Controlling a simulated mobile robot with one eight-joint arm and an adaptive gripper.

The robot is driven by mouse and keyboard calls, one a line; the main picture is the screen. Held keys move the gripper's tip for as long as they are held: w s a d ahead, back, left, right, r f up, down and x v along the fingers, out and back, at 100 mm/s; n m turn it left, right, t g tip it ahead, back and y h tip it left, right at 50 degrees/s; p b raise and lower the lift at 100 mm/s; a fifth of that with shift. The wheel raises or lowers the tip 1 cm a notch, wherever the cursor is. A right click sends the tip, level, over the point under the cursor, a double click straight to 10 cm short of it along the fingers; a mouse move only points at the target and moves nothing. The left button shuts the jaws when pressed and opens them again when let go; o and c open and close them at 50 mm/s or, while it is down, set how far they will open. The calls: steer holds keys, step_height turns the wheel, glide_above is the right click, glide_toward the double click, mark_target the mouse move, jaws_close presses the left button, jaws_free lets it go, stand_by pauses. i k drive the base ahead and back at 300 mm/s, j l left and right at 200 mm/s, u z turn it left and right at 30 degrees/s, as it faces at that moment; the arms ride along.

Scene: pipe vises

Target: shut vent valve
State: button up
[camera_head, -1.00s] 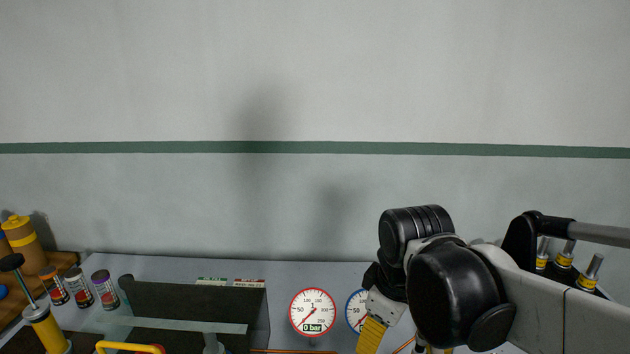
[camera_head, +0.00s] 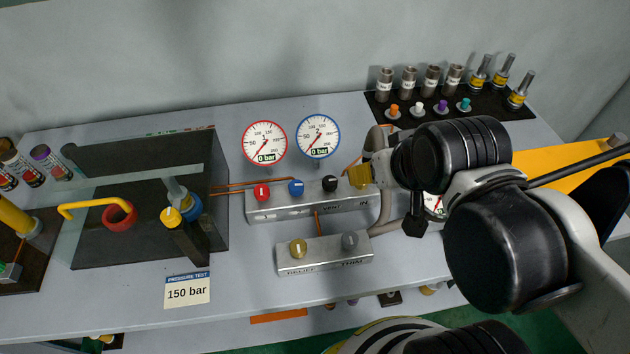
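The long metal valve block (camera_head: 290,207) carries a red knob (camera_head: 262,192), a blue knob (camera_head: 296,187) and a black knob (camera_head: 329,184). The lettering under the black knob is small but looks like VENT. The black knob is in plain view.
Gauges 1 (camera_head: 265,143) and 2 (camera_head: 318,136) read 0 bar. A grey hose (camera_head: 382,215) runs near my arm. A 150 bar card (camera_head: 187,290) lies in front of the dark vise station (camera_head: 95,252).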

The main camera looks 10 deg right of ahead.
mark_target(329, 182)
steer(key=l+u, duration=0.7)
steer(key=j, duration=0.1)
